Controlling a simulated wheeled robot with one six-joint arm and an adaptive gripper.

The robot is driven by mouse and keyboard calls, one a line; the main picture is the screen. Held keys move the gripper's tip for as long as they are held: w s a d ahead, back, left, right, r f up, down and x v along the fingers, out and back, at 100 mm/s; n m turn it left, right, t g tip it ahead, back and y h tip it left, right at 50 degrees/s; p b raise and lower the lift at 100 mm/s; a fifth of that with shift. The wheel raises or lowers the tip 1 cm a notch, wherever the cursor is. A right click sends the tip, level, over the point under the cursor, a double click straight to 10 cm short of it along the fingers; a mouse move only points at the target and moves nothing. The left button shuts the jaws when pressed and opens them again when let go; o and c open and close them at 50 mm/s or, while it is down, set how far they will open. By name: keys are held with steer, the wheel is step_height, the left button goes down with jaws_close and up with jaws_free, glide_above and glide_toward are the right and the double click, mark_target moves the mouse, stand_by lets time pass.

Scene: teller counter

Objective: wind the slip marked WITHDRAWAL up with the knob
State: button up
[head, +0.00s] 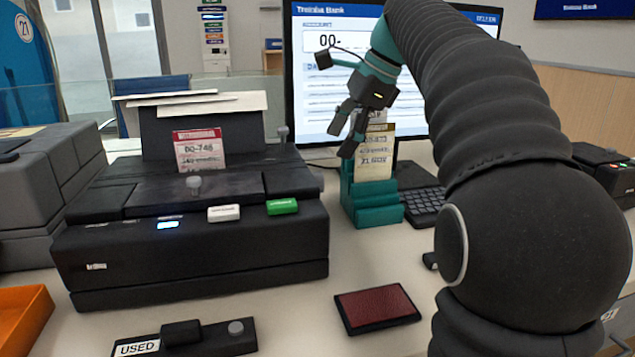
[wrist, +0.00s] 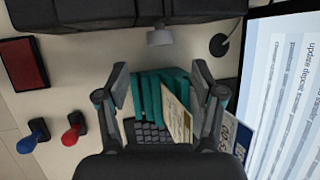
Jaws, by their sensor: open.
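A slip with a red heading (head: 200,150) stands upright in the top of the black printer (head: 190,252); its heading is too blurred to read. A grey knob (wrist: 160,37) also shows beside the black machine in the wrist view. My gripper (head: 345,136) is open and empty, above the teal slip holder (head: 372,214) and right of the printer. A yellow-headed slip (head: 374,158) stands in that holder, partly behind my fingers.
A monitor (head: 330,70) stands behind my gripper, and a keyboard (head: 424,205) lies right of the holder. A dark red pad (head: 377,307) and a block labelled USED (head: 185,338) lie in front. Red (wrist: 73,130) and blue (wrist: 33,133) stamps show in the wrist view.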

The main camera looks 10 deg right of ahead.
mark_target(321, 174)
steer(key=b+x, duration=0.1)
steer(key=x, duration=0.9)
steer(key=shift+b, duration=0.4)
steer(key=shift+c, duration=0.3)
steer(key=c, duration=1.1)
